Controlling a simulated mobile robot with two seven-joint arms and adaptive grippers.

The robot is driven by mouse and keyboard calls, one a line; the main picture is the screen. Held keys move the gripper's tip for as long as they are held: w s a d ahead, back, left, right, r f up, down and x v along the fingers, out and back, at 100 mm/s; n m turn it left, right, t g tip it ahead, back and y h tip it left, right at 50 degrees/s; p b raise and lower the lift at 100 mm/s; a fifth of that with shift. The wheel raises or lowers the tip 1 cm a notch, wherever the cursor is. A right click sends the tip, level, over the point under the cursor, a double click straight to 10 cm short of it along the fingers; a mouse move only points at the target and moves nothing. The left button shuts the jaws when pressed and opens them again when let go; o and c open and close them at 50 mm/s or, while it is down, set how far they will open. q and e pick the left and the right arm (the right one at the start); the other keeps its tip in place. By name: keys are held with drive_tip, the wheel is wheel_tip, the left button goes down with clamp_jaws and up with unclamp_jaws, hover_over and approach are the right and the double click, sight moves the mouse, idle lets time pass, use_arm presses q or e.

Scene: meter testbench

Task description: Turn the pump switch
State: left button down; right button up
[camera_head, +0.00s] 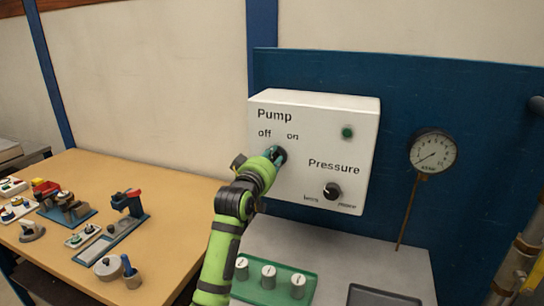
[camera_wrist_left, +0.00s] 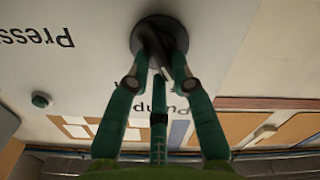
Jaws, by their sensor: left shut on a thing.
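The white control box (camera_head: 318,122) on the blue panel carries the words Pump, off, on and Pressure. My left gripper (camera_head: 275,156) reaches up to its face below the off and on labels. In the left wrist view the pump switch (camera_wrist_left: 150,27) is a dark round knob, and my green left fingers (camera_wrist_left: 160,62) are shut on it from both sides. In the head view the gripper hides most of the switch, so I cannot tell which way it points. My right gripper is not in view.
On the box, a green lamp (camera_head: 347,132) sits at the upper right and a black pressure knob (camera_head: 332,190) at the lower right. A round gauge (camera_head: 433,151) hangs to the right. Below are a green tray (camera_head: 247,289) with white-topped cylinders and a wooden table (camera_head: 165,251) with several parts.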

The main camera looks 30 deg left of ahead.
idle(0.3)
use_arm(q)
drive_tip(key=c, duration=1.1)
unclamp_jaws()
drive_tip(key=shift+o, duration=0.2)
drive_tip(key=v, duration=1.2)
drive_tip(key=shift+f, duration=0.15)
